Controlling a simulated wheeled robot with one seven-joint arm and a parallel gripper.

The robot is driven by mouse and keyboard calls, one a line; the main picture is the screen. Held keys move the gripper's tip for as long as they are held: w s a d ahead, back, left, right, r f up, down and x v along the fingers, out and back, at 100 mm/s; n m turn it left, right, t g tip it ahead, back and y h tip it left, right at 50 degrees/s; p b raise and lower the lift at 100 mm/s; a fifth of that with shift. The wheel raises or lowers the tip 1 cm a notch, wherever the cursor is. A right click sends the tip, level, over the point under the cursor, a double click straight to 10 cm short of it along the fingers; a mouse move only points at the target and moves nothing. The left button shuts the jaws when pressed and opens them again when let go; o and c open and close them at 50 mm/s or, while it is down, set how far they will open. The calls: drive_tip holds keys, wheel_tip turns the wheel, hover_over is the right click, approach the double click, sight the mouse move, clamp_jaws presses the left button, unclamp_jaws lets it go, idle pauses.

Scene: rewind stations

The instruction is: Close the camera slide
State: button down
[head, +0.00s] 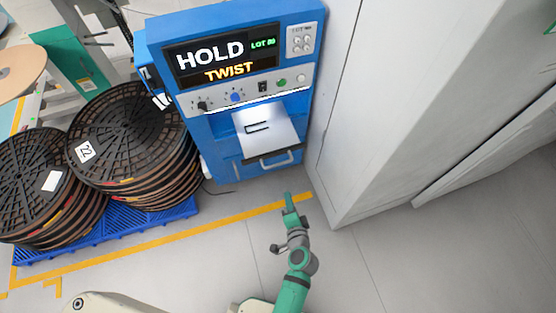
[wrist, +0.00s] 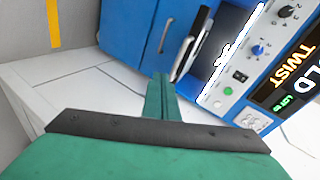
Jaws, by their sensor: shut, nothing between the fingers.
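The blue machine (head: 225,150) has a recess in its front with a pale slide tray (head: 265,130), which looks pulled out. A dark bracket-shaped mark or part lies on the tray. A grey bar handle (head: 277,158) runs along the tray's front edge; the handle also shows in the wrist view (wrist: 186,58). My gripper (head: 289,200) is shut and empty, in front of and below the handle in the head view. In the wrist view its fingertips (wrist: 160,82) point at the machine front beside the handle. I cannot tell whether they touch it.
A tall pale cabinet (head: 350,150) stands close on the right of the machine. Stacked black reels (head: 120,130) sit on a blue pallet (head: 150,222) at left. The machine's screen (head: 220,60) reads HOLD and TWIST. Yellow-lined floor (head: 200,260) in front is open.

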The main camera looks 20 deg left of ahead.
sight(275, 154)
drive_tip(key=w+a+y, duration=0.1)
drive_tip(key=w+a, duration=0.1)
drive_tip(key=w, duration=0.3)
drive_tip(key=w+a+y, duration=0.1)
drive_tip(key=w+a, duration=0.2)
drive_tip(key=w, duration=0.2)
drive_tip(key=w+a+m, duration=0.1)
drive_tip(key=w+a, duration=0.2)
drive_tip(key=w, duration=0.2)
drive_tip(key=shift+f+y, duration=0.2)
drive_tip(key=shift+y, duration=0.2)
